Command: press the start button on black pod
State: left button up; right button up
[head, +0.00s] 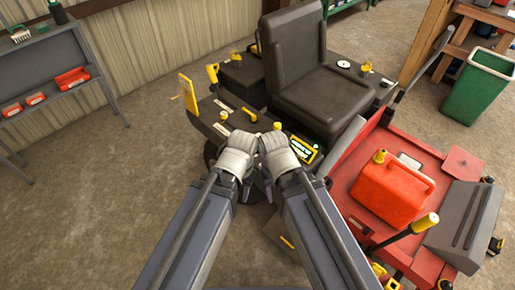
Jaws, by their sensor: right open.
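The black pod (222,122) is the dark side console of a ride-on machine, left of its black seat (300,65). It carries yellow knobs and levers. A small panel with yellow markings and a green light (303,149) shows just right of my right gripper. I cannot make out which part is the start button. My left gripper (240,145) and right gripper (275,146) are side by side over the near edge of the pod, hiding part of it. The right one is open and empty. The left one's fingers are too unclear to judge.
A red fuel can (393,190) stands on the machine's red deck (345,150) at right, near a yellow-topped lever (425,223). A grey shelf (45,75) with red bins is at far left, a green bin (479,87) at upper right. The floor at left is clear.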

grip_shut()
dwell(1.6)
